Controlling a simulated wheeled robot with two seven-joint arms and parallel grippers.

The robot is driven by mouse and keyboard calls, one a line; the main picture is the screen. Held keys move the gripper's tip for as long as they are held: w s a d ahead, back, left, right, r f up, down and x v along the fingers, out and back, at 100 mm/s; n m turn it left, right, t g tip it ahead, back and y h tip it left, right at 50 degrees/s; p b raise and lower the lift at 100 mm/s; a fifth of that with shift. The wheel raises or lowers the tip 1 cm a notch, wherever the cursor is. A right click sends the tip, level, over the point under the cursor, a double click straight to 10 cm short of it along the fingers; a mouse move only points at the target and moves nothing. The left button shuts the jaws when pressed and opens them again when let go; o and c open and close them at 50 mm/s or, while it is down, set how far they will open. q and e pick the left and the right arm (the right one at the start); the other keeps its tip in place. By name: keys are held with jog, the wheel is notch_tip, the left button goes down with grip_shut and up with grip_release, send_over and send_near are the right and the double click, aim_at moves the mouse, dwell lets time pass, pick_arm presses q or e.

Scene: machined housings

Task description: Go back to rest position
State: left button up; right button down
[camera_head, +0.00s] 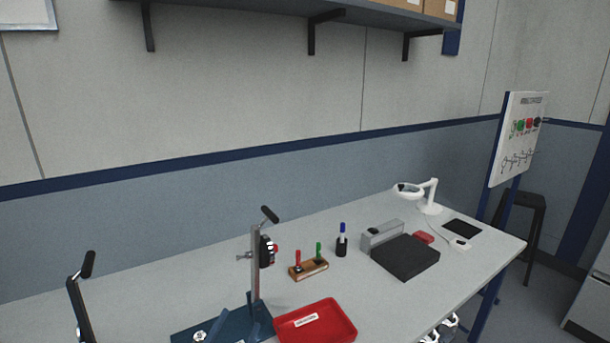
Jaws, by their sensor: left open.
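A blue-based lever stand (255,275) and a red tray (330,322) are at front. A wooden holder (308,270), a black pad (405,257) and a white lamp (430,200) stand further right. A dark lever (80,290) rises at left.

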pick_arm(q)
jog(key=s+a+f+n+g+y, duration=0.1)
jog(key=s+a+f+n+g, duration=0.1)
jog(key=s+f+g, duration=0.65)
jog(key=s+a+f+n+g+y, duration=0.1)
jog(key=s+a+f+n+g, duration=0.3)
jog(key=s+f, duration=0.8)
jog(key=s+d+f+m+g+b, duration=0.1)
jog(key=s+f+b, duration=0.2)
jog(key=f, duration=0.8)
jog(key=s+f+m+g+b, duration=0.1)
jog(key=s+f+b, duration=0.2)
jog(key=f, duration=0.8)
jog(key=s+a+f+g+b, duration=0.1)
jog(key=s+f+b, duration=0.3)
jog(key=s+f, duration=0.7)
jog(key=shift+a+f, duration=0.35)
jog(key=shift+f, duration=0.6)
jog(key=shift+s, duration=0.1)
